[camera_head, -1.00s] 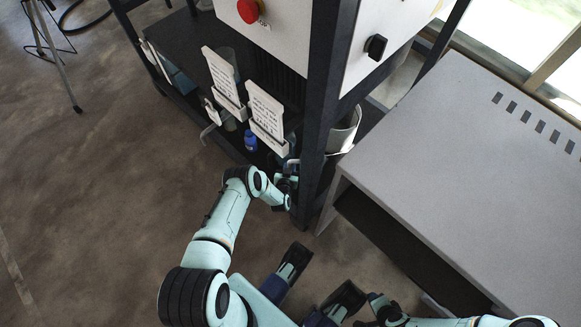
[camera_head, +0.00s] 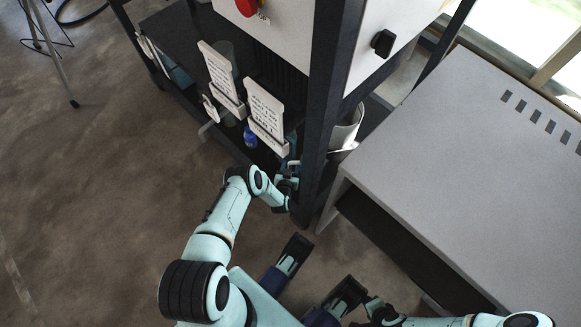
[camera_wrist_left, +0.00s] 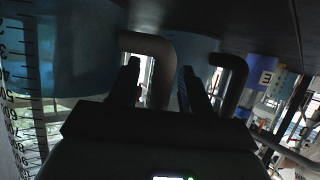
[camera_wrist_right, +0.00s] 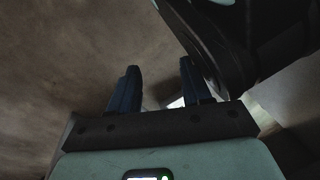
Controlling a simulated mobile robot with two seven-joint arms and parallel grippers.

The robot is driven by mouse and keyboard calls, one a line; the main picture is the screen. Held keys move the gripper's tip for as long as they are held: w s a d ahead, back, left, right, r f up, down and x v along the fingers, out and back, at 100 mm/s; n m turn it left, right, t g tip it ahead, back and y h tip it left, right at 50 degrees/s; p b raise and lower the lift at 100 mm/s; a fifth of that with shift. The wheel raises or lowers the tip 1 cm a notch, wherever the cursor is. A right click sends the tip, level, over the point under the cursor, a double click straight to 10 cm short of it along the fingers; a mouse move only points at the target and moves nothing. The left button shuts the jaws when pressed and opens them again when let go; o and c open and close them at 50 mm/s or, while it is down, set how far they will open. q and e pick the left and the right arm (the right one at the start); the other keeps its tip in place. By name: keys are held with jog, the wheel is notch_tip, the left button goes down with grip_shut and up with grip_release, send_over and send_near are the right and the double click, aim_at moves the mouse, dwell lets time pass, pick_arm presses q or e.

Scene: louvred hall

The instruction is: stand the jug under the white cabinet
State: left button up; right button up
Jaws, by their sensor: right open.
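The white cabinet (camera_head: 385,25), with a red button and a black knob, sits in a dark frame above a dark lower shelf (camera_head: 170,40). My left gripper (camera_head: 290,180) is low by the frame's front post. In the left wrist view its fingers (camera_wrist_left: 160,85) are apart, with a grey-brown curved handle (camera_wrist_left: 148,42) between them. A bluish vessel (camera_wrist_left: 195,55) is behind it; I cannot tell whether the handle is its own. A larger blue translucent vessel (camera_wrist_left: 85,45) is at left. Which one is the jug is unclear. My right gripper (camera_wrist_right: 158,88) is open and empty.
White label cards (camera_head: 266,112) on the shelf front partly hide vessels. A blue bottle (camera_head: 250,137) stands among them. A pale container (camera_head: 346,128) shows behind the post. A grey bench (camera_head: 450,150) is close at right. Open floor (camera_head: 100,190) lies at left.

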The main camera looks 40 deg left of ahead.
jog(key=shift+r, duration=0.1)
pick_arm(q)
jog(key=shift+r, duration=0.15)
jog(key=p+v, duration=0.3)
jog(key=v, duration=0.2)
jog(key=shift+s+d+r, duration=0.15)
jog(key=shift+s+r, duration=0.05)
jog(key=shift+s, duration=0.1)
pick_arm(e)
jog(key=w+r+t, duration=0.2)
jog(key=w+r, duration=0.3)
pick_arm(q)
jog(key=p+v, duration=0.2)
jog(key=v, duration=0.4)
jog(key=shift+s, duration=0.15)
pick_arm(e)
jog(key=shift+n+g+y, duration=0.3)
jog(key=shift+g, duration=0.5)
jog(key=s+a, duration=0.1)
jog(key=s+a+r, duration=0.2)
jog(key=s, duration=0.1)
jog(key=shift+r, duration=0.25)
pick_arm(q)
jog(key=shift+f, duration=0.1)
